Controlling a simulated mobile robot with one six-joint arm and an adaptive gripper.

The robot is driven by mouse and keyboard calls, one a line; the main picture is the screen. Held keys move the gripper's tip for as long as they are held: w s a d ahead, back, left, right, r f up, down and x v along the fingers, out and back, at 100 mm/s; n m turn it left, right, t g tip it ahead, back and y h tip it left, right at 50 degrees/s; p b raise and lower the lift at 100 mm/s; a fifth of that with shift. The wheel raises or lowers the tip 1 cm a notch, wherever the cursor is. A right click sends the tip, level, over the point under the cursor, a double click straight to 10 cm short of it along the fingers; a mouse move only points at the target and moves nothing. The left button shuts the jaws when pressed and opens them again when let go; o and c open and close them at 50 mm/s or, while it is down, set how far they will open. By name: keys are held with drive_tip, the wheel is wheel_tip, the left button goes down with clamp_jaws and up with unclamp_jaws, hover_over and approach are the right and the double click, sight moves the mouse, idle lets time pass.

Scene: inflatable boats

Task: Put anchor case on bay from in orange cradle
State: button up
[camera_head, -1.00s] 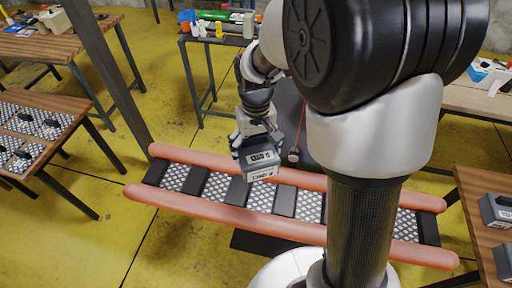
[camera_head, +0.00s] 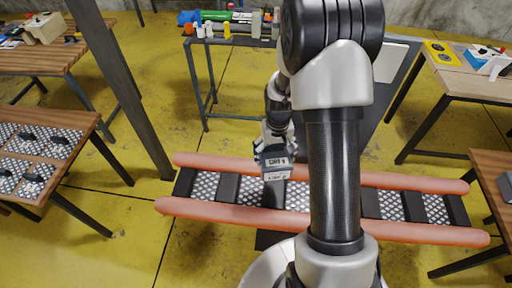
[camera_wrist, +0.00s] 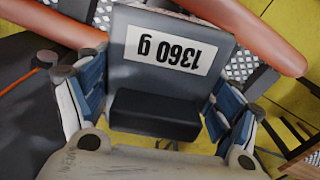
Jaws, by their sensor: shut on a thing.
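The anchor case is a dark grey block (camera_head: 273,157) with a white label. The label reads 1360 g, upside down, in the wrist view (camera_wrist: 172,48). My gripper (camera_head: 279,134) is shut on it; in the wrist view the blue-padded fingers (camera_wrist: 157,98) stand on both sides of the case's black handle. The orange cradle has two long orange tubes (camera_head: 420,232) with white-patterned bays (camera_head: 310,195) between black crossbars. The case is over the cradle's left-middle part. I cannot tell whether it touches the cradle. My arm hides bays right of centre.
A table (camera_head: 92,118) at left holds patterned panels with black handles. Another grey case (camera_head: 507,187) shows at the right edge on a wooden table (camera_head: 490,160). A back table (camera_head: 205,40) holds bottles and tools. A steel post (camera_head: 125,85) stands behind the cradle's left end.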

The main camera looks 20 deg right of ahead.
drive_tip(key=s+d+f+m, duration=0.3)
drive_tip(key=s+d+f, duration=0.3)
drive_tip(key=d+f, duration=0.45)
drive_tip(key=shift+w+a+f+b, duration=0.1)
drive_tip(key=shift+f+b, duration=1.9)
drive_tip(key=shift+f, duration=1)
drive_tip(key=shift+w+f+b, duration=0.1)
drive_tip(key=shift+f+b, duration=1.9)
drive_tip(key=shift+f, duration=0.95)
drive_tip(key=o, duration=2)
drive_tip(key=shift+s+a+f, duration=0.1)
drive_tip(key=shift+s, duration=0.05)
wheel_tip(320, 180, up, 12)
drive_tip(key=shift+r, duration=0.1)
